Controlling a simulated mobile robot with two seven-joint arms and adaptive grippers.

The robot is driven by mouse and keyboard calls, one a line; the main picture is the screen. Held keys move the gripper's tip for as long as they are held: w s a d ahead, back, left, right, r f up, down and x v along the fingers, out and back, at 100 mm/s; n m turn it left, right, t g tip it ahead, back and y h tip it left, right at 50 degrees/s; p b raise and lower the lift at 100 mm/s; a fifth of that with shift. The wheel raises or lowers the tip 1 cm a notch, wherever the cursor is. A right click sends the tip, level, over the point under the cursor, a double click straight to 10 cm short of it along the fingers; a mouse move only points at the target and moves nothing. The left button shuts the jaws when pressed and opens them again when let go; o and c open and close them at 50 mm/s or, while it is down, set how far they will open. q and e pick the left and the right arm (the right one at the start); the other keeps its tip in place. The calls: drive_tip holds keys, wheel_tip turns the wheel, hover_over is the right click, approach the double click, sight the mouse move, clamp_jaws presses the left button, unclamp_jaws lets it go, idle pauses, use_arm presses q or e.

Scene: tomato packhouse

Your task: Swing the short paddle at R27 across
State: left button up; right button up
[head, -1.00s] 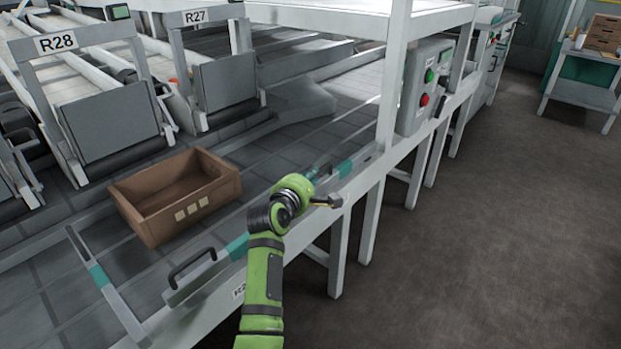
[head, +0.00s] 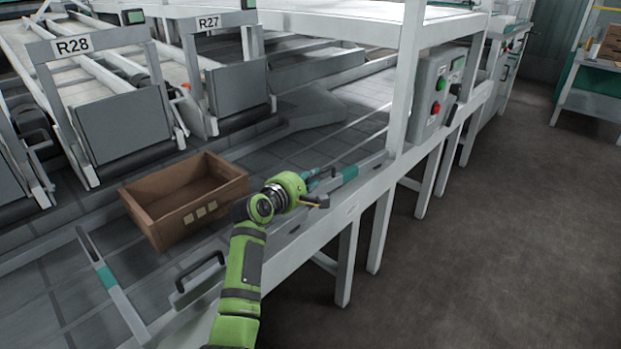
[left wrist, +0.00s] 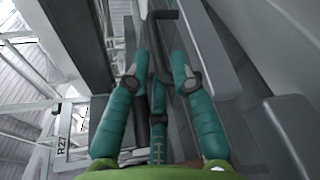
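The R27 sign (head: 208,22) hangs over a chute on the far side of the belt. A short grey paddle with a teal band (head: 349,173) lies along the belt's near rail, roughly across from R27. My left gripper (head: 318,176) is at this paddle's left part, above the near rail. In the left wrist view, its teal fingers (left wrist: 160,66) stand apart on either side of a dark handle bar (left wrist: 163,35). I cannot tell whether they touch it. My right gripper is in neither view.
A brown crate (head: 160,225) stands on the belt left of my left arm. A second paddle with a black handle (head: 200,268) lies along the near rail, and another (head: 112,285) reaches over the belt. A control box (head: 428,95) hangs beyond a white post.

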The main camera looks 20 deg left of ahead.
use_arm(q)
drive_tip(key=v, duration=1.2)
idle(0.3)
